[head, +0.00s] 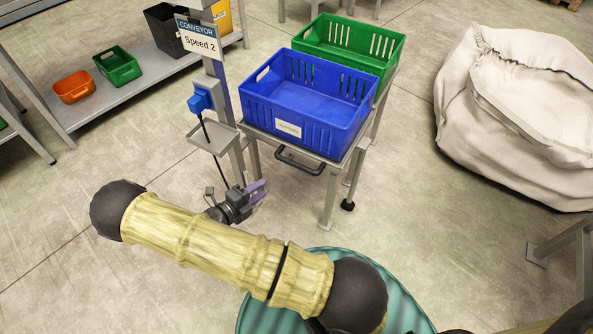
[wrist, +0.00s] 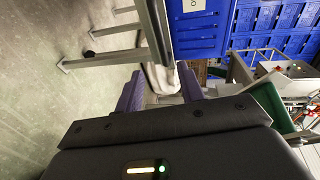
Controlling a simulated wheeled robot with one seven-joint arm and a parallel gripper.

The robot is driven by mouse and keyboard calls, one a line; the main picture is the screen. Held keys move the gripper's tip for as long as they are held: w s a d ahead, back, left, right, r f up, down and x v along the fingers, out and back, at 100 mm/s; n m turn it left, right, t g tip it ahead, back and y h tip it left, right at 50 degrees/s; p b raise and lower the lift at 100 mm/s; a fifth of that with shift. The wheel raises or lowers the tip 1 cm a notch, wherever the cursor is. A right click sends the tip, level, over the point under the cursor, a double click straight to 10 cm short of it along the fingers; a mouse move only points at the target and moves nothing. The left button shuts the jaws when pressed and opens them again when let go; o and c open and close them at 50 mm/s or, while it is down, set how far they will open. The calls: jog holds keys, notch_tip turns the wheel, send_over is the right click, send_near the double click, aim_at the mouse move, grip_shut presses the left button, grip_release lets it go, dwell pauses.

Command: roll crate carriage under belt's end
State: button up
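The crate carriage (head: 334,192) is a grey metal frame on legs, with a dark foot or caster at one leg. A dark bar handle (head: 299,163) sticks out of its near side. A blue crate (head: 307,104) with a white label stands on it, with a green crate (head: 350,43) behind. My gripper (head: 260,190) is low, left of the carriage legs and below the handle, apart from both. In the wrist view its two purple fingers (wrist: 160,88) stand apart with nothing between them. The carriage legs (wrist: 151,35) show beyond the fingers. I cannot make out the belt's end.
A post with a "Conveyor Speed 2" sign (head: 199,42), blue plug (head: 202,99) and small tray (head: 212,138) stands close left of the carriage. A large white sack (head: 455,105) is at right. A low shelf (head: 120,91) with bins is at left. Floor between carriage and sack is clear.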

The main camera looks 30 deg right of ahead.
aim_at(295, 166)
jog(key=b+x, duration=0.3)
jog(key=x, duration=1.4)
jog(key=shift+d, duration=0.2)
grip_shut()
